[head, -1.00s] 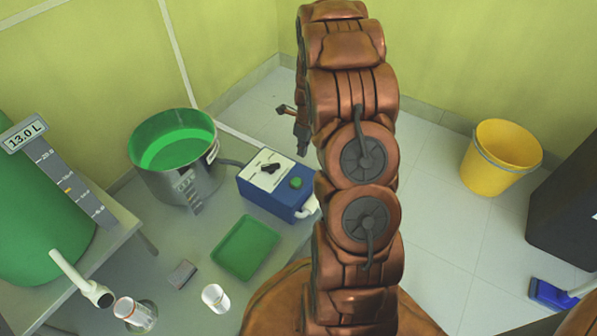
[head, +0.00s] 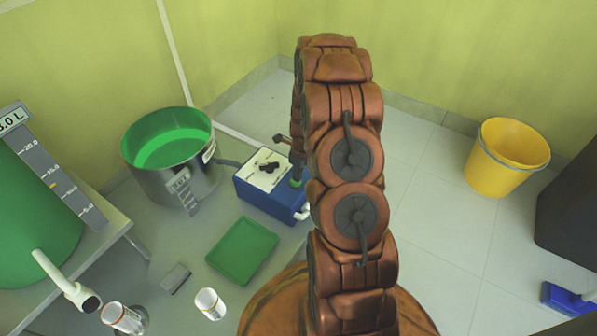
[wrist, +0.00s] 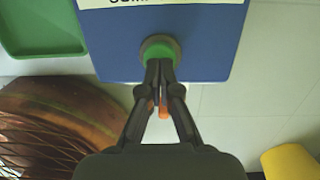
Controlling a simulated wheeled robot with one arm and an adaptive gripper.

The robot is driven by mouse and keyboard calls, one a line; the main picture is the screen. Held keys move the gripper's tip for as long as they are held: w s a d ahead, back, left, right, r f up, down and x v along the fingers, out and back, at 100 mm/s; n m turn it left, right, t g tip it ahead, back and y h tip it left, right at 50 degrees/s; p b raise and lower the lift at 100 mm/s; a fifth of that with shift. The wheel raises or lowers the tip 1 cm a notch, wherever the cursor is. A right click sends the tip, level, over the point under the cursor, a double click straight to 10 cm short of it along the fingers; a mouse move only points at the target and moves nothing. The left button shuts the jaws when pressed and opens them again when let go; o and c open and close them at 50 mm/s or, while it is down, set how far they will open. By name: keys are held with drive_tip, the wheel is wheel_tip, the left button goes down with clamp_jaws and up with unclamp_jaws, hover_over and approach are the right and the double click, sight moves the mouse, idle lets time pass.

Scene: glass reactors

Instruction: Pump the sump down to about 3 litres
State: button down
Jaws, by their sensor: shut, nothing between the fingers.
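The sump is a steel pot (head: 160,185) holding green liquid, with a small scale (head: 184,192) on its front. The blue pump box (head: 262,198) stands to its right, with a white top panel, a black knob (head: 267,166) and a green button. My gripper (head: 297,180) is shut and empty, its tips at the green button. In the wrist view my gripper (wrist: 160,66) points at the green button (wrist: 159,50), its tips over the near edge. I cannot tell if the button is pressed. The pot's exact level is not readable.
A green tank (head: 35,215) with a graduated scale (head: 60,175) stands at left; its display is cut off, showing "3.0 L". A green tray (head: 243,250), white cups (head: 209,304) and a grey block (head: 175,278) lie in front. A yellow bucket (head: 505,160) stands right.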

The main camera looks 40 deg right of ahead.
sight(297, 183)
drive_tip(key=shift+f+p, duration=0.3)
drive_tip(key=shift+p, duration=0.2)
drive_tip(key=shift+f+p, duration=0.45)
drive_tip(key=shift+p, duration=0.25)
drive_tip(key=shift+a+f, duration=0.1)
drive_tip(key=shift+f, duration=0.45)
drive_tip(key=shift+s+f, duration=0.1)
drive_tip(key=shift+s+a+f, duration=0.3)
drive_tip(key=shift+f, duration=0.05)
idle(2.1)
drive_tip(key=shift+r+p, duration=0.6)
drive_tip(key=shift+p, duration=0.1)
wheel_tip(297, 183, up, 14)
drive_tip(key=d+p, duration=0.1)
drive_tip(key=p, duration=0.5)
drive_tip(key=shift+d, duration=0.4)
